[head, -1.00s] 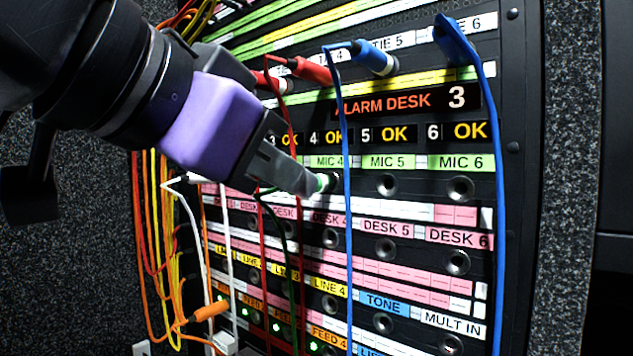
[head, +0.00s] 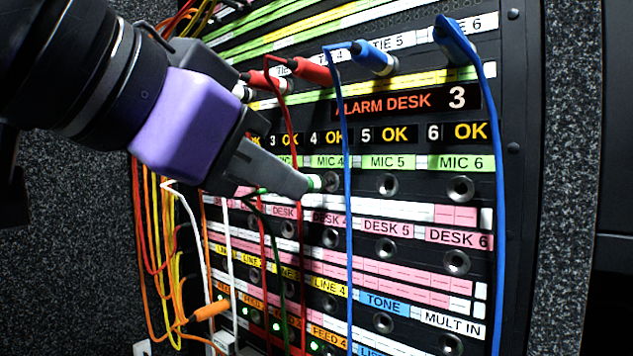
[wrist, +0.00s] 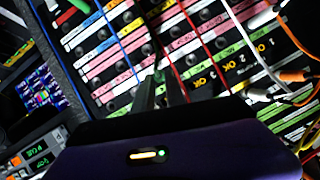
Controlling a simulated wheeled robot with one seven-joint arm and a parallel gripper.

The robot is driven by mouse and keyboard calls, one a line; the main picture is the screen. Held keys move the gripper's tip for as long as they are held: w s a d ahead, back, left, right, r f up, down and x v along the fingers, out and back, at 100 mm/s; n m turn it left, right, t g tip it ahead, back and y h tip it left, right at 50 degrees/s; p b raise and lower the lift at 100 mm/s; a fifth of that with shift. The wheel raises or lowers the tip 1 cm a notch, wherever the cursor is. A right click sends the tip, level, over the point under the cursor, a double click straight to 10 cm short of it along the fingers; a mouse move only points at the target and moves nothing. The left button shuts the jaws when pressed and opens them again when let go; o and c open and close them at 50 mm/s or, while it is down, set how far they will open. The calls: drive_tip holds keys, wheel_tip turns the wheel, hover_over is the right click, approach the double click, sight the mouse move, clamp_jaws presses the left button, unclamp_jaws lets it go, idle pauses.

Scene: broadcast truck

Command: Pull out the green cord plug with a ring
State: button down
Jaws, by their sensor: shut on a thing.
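My gripper (head: 308,184) is shut on the green plug (head: 316,181) in front of the patch panel, at the MIC 4 column. Only a short green band and a pale ring of the plug show past the fingertips; the rest is hidden in the jaws. The MIC 4 jack (head: 331,182) now shows just right of the plug's end. I cannot tell whether the tip is fully clear of it. The dark green cord (head: 272,212) hangs down from behind the fingers.
Red plugs (head: 310,70) and blue plugs (head: 375,58) sit in the upper row. A red cord (head: 293,130) and a blue cord (head: 348,220) hang close by the gripper. White, orange and yellow cords hang at the left. The MIC 5 (head: 388,184) and MIC 6 jacks are empty.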

drive_tip(key=shift+s+a, duration=0.4)
drive_tip(key=shift+s, duration=0.1)
idle(0.7)
drive_tip(key=shift+s+a+p, duration=0.35)
drive_tip(key=shift+s+a, duration=0.6)
drive_tip(key=shift+s, duration=0.3)
drive_tip(key=shift+s+a, duration=0.1)
drive_tip(key=shift+s+a+p, duration=0.35)
drive_tip(key=shift+s+a, duration=0.5)
drive_tip(key=shift+s, duration=0.25)
